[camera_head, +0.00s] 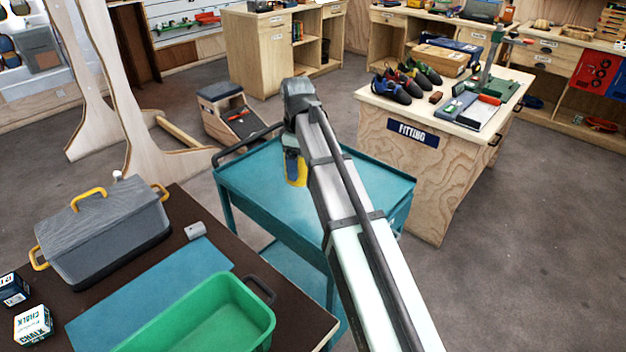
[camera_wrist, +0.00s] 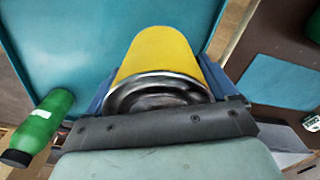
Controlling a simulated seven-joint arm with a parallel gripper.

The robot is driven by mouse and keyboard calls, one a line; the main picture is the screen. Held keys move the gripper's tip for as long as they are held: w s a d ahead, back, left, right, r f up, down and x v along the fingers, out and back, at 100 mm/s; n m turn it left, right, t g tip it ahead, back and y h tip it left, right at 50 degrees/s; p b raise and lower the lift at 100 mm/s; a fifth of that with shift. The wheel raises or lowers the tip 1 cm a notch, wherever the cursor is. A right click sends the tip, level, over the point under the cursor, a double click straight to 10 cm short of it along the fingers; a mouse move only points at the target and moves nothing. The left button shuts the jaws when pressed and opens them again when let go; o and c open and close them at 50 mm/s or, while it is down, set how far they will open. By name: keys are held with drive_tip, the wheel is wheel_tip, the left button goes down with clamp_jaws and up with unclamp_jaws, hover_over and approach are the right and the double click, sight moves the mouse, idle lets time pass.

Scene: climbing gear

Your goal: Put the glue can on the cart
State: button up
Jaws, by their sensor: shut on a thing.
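The glue can appears to be the yellow can (camera_head: 297,173), seen over the teal cart (camera_head: 245,180) in the head view. In the wrist view the yellow can (camera_wrist: 160,52) fills the middle, its round metal rim towards the camera. My gripper (camera_head: 291,150) is shut on it, with a bluish finger on each side. I cannot tell whether the can's bottom touches the cart top. My arm hides part of the cart's right side.
A dark table (camera_head: 300,318) with a green bin (camera_head: 205,318), grey lidded box (camera_head: 105,240) and small grey cylinder (camera_head: 195,231) stands front left. The FITTING counter (camera_head: 430,160) is close behind the cart, right. A green bottle (camera_wrist: 40,122) shows beside the cart edge.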

drive_tip(key=n, duration=0.4)
drive_tip(key=shift+s, duration=0.25)
drive_tip(key=shift+f, duration=5.05)
drive_tip(key=shift+f, duration=0.1)
drive_tip(key=o, duration=1.3)
wheel_tip(320, 180, up, 12)
drive_tip(key=shift+r, duration=0.15)
